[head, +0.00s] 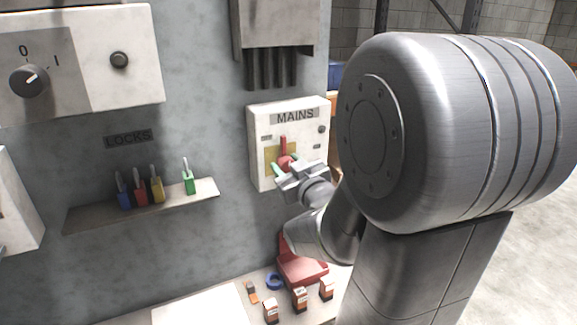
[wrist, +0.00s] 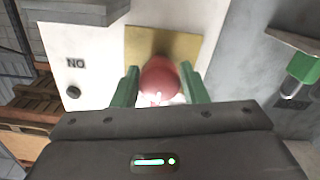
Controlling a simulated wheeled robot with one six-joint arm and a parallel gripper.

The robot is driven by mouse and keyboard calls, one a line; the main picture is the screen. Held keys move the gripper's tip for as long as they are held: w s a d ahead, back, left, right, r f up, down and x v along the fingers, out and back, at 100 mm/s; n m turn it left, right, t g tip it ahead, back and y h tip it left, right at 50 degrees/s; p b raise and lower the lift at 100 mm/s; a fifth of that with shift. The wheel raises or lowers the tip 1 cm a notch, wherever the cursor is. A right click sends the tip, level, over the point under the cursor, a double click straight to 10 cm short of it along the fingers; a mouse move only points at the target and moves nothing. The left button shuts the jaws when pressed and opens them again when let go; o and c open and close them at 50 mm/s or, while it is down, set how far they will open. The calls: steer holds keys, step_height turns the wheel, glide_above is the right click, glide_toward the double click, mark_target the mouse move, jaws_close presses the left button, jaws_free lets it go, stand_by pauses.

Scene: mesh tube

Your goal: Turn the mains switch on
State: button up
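The white MAINS box (head: 256,155) is on the grey wall, with a red switch handle (head: 283,145) on a yellow plate. In the head view the handle's stem points up from its round red knob. My gripper (head: 287,165) is at the box front, with a green finger on either side of the knob. In the wrist view the red knob (wrist: 160,76) sits between the fingertips (wrist: 159,70), with hardly any gap, so the gripper looks shut on it. The yellow plate (wrist: 185,45) is behind the knob. The wrist picture is upside down, and the ON label reads NO.
A shelf (head: 85,218) under LOCKS holds several coloured padlocks at the left. A rotary switch (head: 29,80) is on a panel at the upper left. A red object (head: 302,270) and small items are on the bench below. A conduit housing (head: 277,25) is above the box.

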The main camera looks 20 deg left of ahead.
steer(key=c, duration=0.5)
steer(key=shift+f+m+b, duration=0.1)
steer(key=shift+m+b, duration=0.2)
steer(key=shift+b, duration=0.05)
steer(key=m+b, duration=0.1)
steer(key=m, duration=0.1)
steer(key=shift+m+b, duration=0.35)
steer(key=shift+m, duration=0.05)
steer(key=m+b, duration=0.1)
steer(key=m, duration=0.3)
steer(key=shift+m, duration=0.3)
steer(key=m, duration=0.5)
steer(key=shift+m+p, duration=0.35)
steer(key=shift+m, duration=2.05)
